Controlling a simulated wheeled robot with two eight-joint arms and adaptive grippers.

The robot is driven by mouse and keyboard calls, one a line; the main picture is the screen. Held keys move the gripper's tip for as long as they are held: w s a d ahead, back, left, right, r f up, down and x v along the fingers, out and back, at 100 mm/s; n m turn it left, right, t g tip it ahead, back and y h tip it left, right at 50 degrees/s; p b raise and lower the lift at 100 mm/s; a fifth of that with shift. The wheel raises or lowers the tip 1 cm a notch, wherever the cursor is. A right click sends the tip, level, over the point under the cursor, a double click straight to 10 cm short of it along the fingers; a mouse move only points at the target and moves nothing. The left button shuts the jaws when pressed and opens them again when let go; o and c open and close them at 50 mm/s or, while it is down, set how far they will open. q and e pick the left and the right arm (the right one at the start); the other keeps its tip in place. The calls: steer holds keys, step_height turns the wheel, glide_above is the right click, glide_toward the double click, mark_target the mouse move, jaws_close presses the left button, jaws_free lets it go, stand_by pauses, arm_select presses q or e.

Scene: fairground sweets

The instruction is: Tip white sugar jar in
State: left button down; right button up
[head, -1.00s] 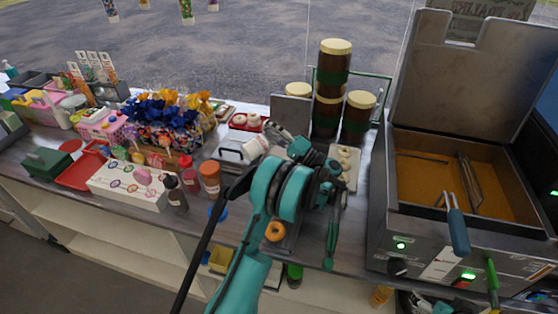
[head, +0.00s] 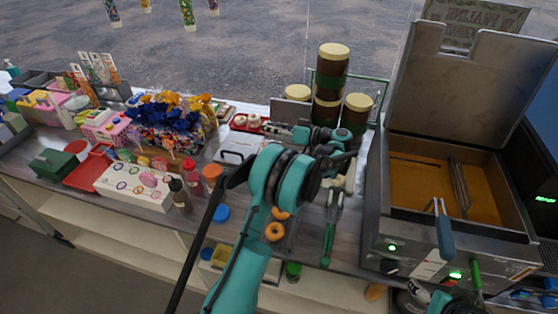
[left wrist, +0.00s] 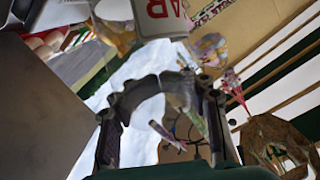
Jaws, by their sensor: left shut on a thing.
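My left gripper (head: 279,129) shows small in the head view, beyond the raised teal elbow of my left arm. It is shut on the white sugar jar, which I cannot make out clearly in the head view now. In the left wrist view the dark fingers of my left gripper (left wrist: 160,105) curve in from both sides against bright sky. A white thing with red letters "AR" (left wrist: 162,14) is cut off by the top edge there; I cannot tell whether it is the jar.
A fryer (head: 455,240) with its lid up stands at the right. Brown jars with cream lids (head: 332,65) are stacked behind my arm. A white board with coloured rings (head: 135,185), bottles and a red tray (head: 88,168) crowd the counter at left. Doughnuts (head: 275,231) lie near the front edge.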

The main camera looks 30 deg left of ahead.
arm_select(q)
steer(key=shift+f, duration=0.1)
steer(key=n+h+p, duration=0.1)
steer(key=n, duration=0.1)
steer(key=r+n+t+h+p, duration=0.1)
steer(key=n+p, duration=0.1)
steer(key=shift+t+h, duration=0.3)
